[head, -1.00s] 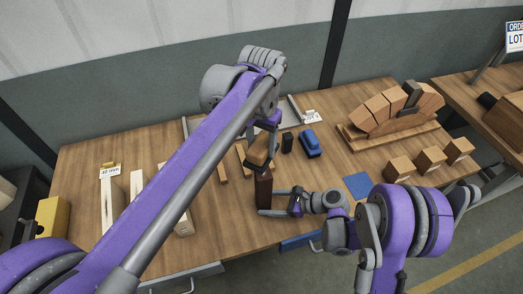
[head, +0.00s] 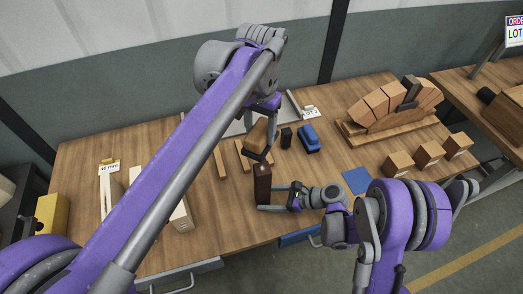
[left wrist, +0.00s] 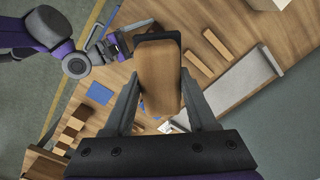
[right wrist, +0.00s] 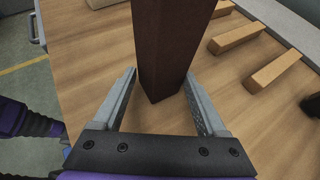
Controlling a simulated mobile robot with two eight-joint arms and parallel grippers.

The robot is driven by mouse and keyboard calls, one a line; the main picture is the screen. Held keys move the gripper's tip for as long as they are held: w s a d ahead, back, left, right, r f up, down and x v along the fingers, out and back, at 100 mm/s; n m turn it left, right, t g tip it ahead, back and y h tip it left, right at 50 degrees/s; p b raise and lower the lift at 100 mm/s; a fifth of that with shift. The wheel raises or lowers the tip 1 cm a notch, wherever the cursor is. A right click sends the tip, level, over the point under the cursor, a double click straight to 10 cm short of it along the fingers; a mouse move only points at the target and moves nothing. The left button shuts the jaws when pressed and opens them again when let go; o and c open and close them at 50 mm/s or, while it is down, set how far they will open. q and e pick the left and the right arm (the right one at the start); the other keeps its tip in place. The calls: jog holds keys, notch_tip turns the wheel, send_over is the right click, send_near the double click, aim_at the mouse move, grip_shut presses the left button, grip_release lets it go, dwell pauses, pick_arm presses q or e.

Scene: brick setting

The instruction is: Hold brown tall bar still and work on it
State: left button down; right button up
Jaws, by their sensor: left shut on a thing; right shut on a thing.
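The brown tall bar (head: 262,186) stands upright near the table's front edge. My right gripper (head: 266,198) is shut on its lower part, with a finger on each side in the right wrist view, where the bar (right wrist: 164,45) rises out of frame. My left gripper (head: 262,132) is shut on a tan wooden block with a dark face (head: 257,138), which also fills the middle of the left wrist view (left wrist: 158,75). The block is tilted, just behind or above the bar's top in the head view. I cannot tell whether they touch.
Several wooden strips (head: 220,163) lie left of the bar. A small black block (head: 286,138) and a blue object (head: 309,139) lie behind it. A blue square (head: 356,181), wooden cubes (head: 429,154) and a wooden arch (head: 385,108) are to the right.

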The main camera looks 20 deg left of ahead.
pick_arm(q)
jog(key=shift+f, duration=3.9)
jog(key=shift+s+d, duration=0.6)
jog(key=shift+s, duration=0.3)
jog(key=shift+s+d+f, duration=0.2)
jog(key=shift+s, duration=0.1)
jog(key=shift+s+d, duration=0.25)
jog(key=shift+s, duration=0.15)
jog(key=shift+w+a, duration=0.55)
jog(key=shift+w, duration=0.3)
jog(key=shift+w+a, duration=0.5)
jog(key=shift+w, duration=0.35)
jog(key=shift+s+r, duration=0.1)
jog(key=shift+r, duration=4.05)
jog(key=shift+f, duration=0.2)
